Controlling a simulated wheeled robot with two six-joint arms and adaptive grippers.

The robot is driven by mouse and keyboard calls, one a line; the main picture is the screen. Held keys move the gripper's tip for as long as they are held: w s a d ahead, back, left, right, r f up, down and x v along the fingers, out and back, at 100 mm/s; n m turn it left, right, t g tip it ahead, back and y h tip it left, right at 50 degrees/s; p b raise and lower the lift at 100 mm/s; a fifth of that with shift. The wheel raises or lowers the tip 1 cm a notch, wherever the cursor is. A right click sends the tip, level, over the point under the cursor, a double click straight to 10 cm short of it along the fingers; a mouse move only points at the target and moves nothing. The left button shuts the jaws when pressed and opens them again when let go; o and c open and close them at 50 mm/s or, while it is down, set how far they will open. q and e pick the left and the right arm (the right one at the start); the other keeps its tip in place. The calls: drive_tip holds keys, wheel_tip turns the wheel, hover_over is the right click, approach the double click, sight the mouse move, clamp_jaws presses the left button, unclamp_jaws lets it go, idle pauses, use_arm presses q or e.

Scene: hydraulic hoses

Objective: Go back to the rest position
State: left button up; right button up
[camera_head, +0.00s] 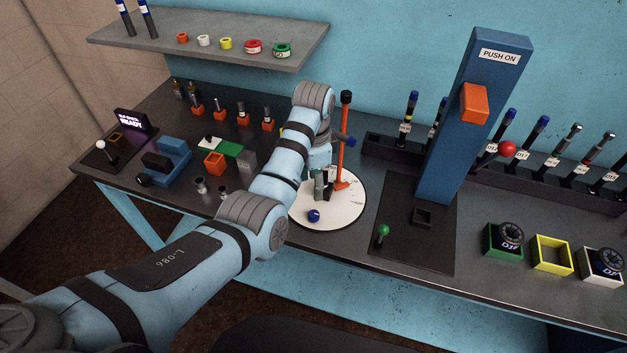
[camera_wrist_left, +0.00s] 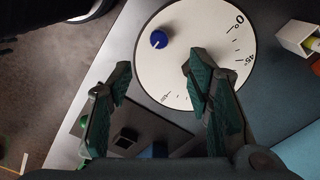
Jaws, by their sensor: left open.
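My left arm reaches across the bench from the lower left in the head view. My left gripper (camera_head: 322,185) points down over the white round dial plate (camera_head: 345,212). In the left wrist view the left gripper (camera_wrist_left: 160,75) is open, its two dark green fingers wide apart with nothing between them. A blue ball knob (camera_head: 314,216) stands on the dial plate; in the wrist view the knob (camera_wrist_left: 159,40) lies just beyond the fingertips, apart from them. My right gripper is in neither view.
An orange post (camera_head: 343,145) rises beside the gripper. A blue press column (camera_head: 469,120) stands to the right, with a green-knobbed lever (camera_head: 383,232) at its base. Small fittings stand left of the arm. A shelf (camera_head: 210,38) hangs above; hose racks (camera_head: 550,180) line the back right.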

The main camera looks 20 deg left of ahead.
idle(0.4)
